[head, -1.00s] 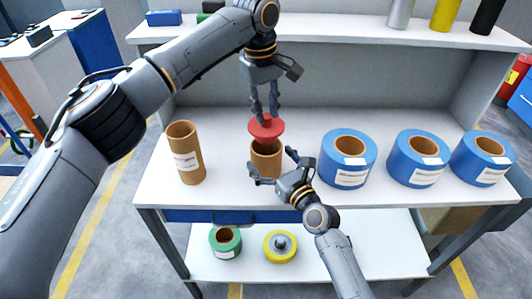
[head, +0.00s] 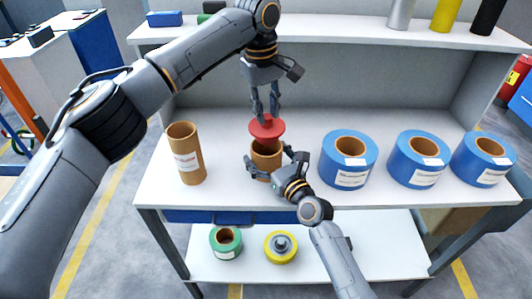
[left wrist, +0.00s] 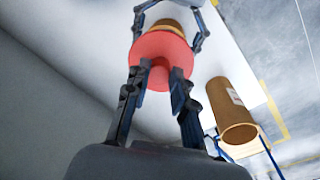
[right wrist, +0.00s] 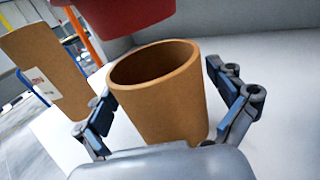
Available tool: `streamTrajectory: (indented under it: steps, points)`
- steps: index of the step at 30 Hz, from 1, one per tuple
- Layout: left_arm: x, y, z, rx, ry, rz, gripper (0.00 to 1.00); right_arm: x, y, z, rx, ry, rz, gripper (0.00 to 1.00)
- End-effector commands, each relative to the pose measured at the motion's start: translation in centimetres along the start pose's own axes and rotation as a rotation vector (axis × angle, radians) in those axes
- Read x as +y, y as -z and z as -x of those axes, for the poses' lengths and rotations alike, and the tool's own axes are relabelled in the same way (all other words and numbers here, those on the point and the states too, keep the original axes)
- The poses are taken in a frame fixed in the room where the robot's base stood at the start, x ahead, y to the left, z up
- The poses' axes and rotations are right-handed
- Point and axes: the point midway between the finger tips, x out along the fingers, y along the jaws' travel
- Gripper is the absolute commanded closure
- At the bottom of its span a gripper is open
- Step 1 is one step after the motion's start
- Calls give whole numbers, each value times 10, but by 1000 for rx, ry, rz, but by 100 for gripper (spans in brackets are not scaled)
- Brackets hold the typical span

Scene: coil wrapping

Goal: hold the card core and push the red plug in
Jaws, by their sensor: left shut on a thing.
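The card core (head: 267,163) is a short brown tube standing upright on the white bench; its open top shows in the right wrist view (right wrist: 160,95). My right gripper (head: 269,160) is open, with one finger on each side of the core; a gap shows by its right-hand finger in the right wrist view. The red plug (head: 267,129) has a wide round flange. My left gripper (head: 266,112) is shut on it from above and holds it over the core. In the right wrist view the plug (right wrist: 125,12) hangs above the core's rim, apart from it.
A taller brown tube (head: 187,158) stands to the left on the bench. Several blue rolls (head: 349,160) with brown cores stand to the right. A green roll (head: 226,245) and a yellow roll (head: 281,249) lie on the lower shelf (head: 350,255).

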Motion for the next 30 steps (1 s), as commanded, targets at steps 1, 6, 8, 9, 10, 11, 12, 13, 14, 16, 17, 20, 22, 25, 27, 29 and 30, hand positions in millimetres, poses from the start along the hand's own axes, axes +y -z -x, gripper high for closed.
streamTrajectory:
  steps: [1, 6, 8, 9, 10, 11, 12, 13, 14, 16, 17, 20, 22, 25, 27, 29, 30]
  points:
    - [0, 0, 0, 0, 0, 0, 100, 0, 0, 0, 0, 0, 0, 0]
    - [0, 0, 0, 0, 0, 0, 100, 0, 0, 0, 0, 0, 0, 0]
    - [0, 0, 0, 0, 0, 0, 100, 0, 0, 0, 0, 0, 0, 0]
    - [0, 0, 0, 0, 0, 0, 100, 0, 0, 0, 0, 0, 0, 0]
    - [0, 0, 0, 0, 0, 0, 100, 0, 0, 1, 0, 0, 0, 0]
    - [0, 0, 0, 0, 0, 0, 100, 0, 0, 2, 0, 0, 0, 0]
    - [0, 0, 0, 0, 0, 0, 100, 0, 0, 5, 0, 0, 0, 0]
    - [0, 0, 0, 0, 0, 0, 100, 0, 1, 7, 0, 0, -1, 0]
    - [0, 0, 0, 0, 0, 0, 100, 0, 1, 10, 1, 0, -1, 0]
    - [0, 0, 0, 0, 0, 0, 100, 0, 1, 21, 1, 2, -1, 0]
    - [0, 0, 0, 0, 0, 0, 100, 0, 2, 26, 1, 2, -1, 0]
    - [0, 0, 0, 0, 0, 0, 100, 0, 2, 48, 3, 2, -1, 0]
    - [0, 0, 0, 0, 0, 0, 100, 0, 1, 63, 2, 1, 0, 0]
    - [0, 0, 0, 0, 0, 0, 100, 0, 2, 84, 2, 1, 0, 0]
    - [0, 0, 0, 0, 0, 0, 100, 0, 1, 96, 2, 1, 0, 0]
    - [0, 0, 0, 0, 0, 0, 100, 0, 2, 105, 3, 1, 0, 0]
    - [0, 0, 0, 0, 0, 0, 100, 0, 1, 109, 2, 0, 1, 0]
